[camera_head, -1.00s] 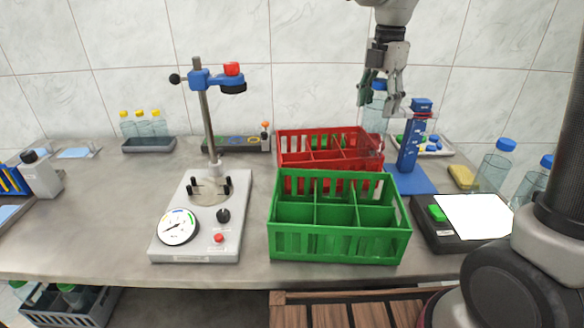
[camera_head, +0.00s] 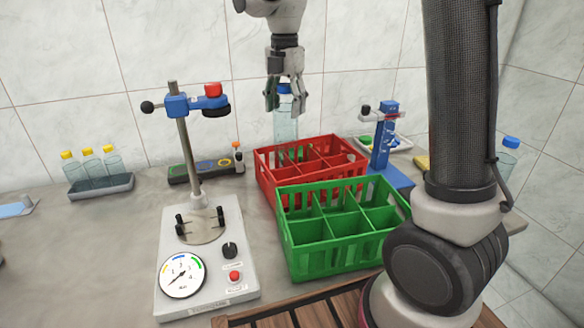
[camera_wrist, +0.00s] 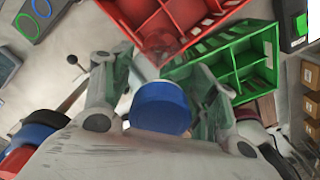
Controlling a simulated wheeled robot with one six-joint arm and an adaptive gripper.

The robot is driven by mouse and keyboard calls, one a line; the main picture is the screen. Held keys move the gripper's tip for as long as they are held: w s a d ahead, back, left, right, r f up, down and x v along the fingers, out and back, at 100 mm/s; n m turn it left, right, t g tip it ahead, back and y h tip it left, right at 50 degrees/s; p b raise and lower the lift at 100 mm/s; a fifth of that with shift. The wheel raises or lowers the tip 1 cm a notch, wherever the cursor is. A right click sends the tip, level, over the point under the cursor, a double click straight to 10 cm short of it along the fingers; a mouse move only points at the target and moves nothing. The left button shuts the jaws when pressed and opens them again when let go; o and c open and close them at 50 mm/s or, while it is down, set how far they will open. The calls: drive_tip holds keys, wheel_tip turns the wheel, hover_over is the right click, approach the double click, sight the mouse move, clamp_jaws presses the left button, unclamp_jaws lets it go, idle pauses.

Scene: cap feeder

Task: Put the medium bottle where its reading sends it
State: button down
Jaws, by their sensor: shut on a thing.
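My gripper (camera_head: 285,100) is shut on a clear bottle (camera_head: 286,127) with a blue cap, held upright near the cap. The bottle hangs at the back left of the red crate (camera_head: 335,185); I cannot tell whether its base is over the crate or behind it. In the wrist view the blue cap (camera_wrist: 160,105) sits between the fingers. The green crate (camera_head: 340,262) stands in front of the red one, and its visible compartments look empty.
Yellow-capped bottles (camera_head: 90,166) stand in a dark tray at the left. A dark panel with coloured rings (camera_head: 205,169) lies behind the tester. A blue stand (camera_head: 384,135) rises right of the red crate. Another blue-capped bottle (camera_head: 507,158) is at the far right.

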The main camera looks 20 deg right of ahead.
sight(286, 156)
wheel_tip(286, 156, down, 15)
idle(0.4)
drive_tip(key=shift+c, duration=2.2)
unclamp_jaws()
drive_tip(key=shift+f, duration=0.15)
wheel_tip(286, 156, up, 12)
drive_tip(key=shift+d+r, duration=0.1)
drive_tip(key=shift+r, duration=0.1)
drive_tip(key=s+d+r+m+t, duration=0.1)
drive_tip(key=s+d+m, duration=0.4)
drive_tip(key=s+m, duration=0.3)
drive_tip(key=s+d+r+m+t, duration=0.2)
drive_tip(key=s+d+m, duration=0.3)
drive_tip(key=s+m, duration=0.4)
drive_tip(key=s+d+r+m+t, duration=0.1)
drive_tip(key=s+d+m, duration=0.3)
drive_tip(key=s+m, duration=0.5)
drive_tip(key=shift+s+d+r, duration=0.15)
drive_tip(key=shift+s+d, duration=0.25)
drive_tip(key=shift+s, duration=0.15)
